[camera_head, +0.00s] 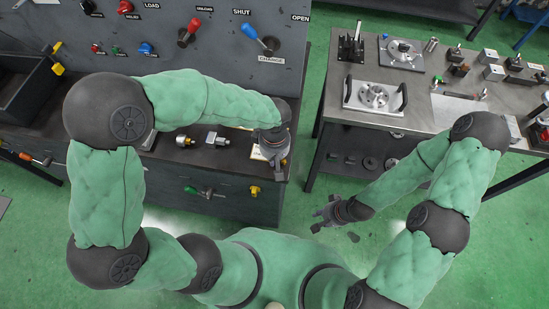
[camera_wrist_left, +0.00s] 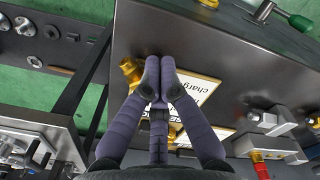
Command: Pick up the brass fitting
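My left gripper (camera_head: 275,150) points down at the right end of the dark bench. In the left wrist view, its outer fingertips (camera_wrist_left: 160,78) come close together, with the third finger between them; I cannot tell whether they are shut. A brass fitting (camera_wrist_left: 130,68) stands on the bench just left of the fingertips, apart from them, near the bench edge. It is hidden in the head view. Another small brass-coloured part (camera_wrist_left: 172,130) shows partly between the fingers. My right gripper (camera_head: 330,212) has its fingers spread, empty, over the floor between bench and steel table.
Two fittings (camera_head: 184,141) (camera_head: 217,140) lie on the bench left of my left gripper. A panel (camera_head: 240,70) with red and blue levers stands behind. White label cards (camera_wrist_left: 198,90) lie under the fingers. A steel table (camera_head: 420,120) with flanges stands right; green floor separates them.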

